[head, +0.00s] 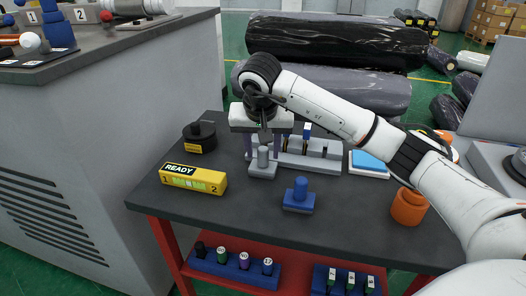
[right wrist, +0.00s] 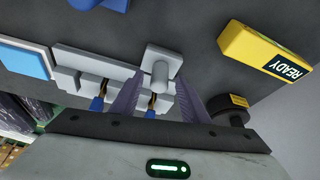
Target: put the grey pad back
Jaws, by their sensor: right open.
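The grey pad (head: 262,172), a square grey base with an upright round knob, stands on the dark table in front of the left part of a long grey holder (head: 308,162). In the right wrist view the pad (right wrist: 161,72) lies between and beyond the fingertips. My right gripper (head: 262,142) points down just above the pad, open, its fingers (right wrist: 160,84) to either side of the knob. I cannot tell whether they touch it. A similar blue pad (head: 299,197) with a knob stands nearer the front. My left gripper is not in view.
A yellow READY box (head: 193,179) and a black round item (head: 199,137) are to the left. A white-and-blue block (head: 369,164) and an orange cup (head: 408,207) are to the right. A red shelf (head: 212,277) sits below. The table's front left is clear.

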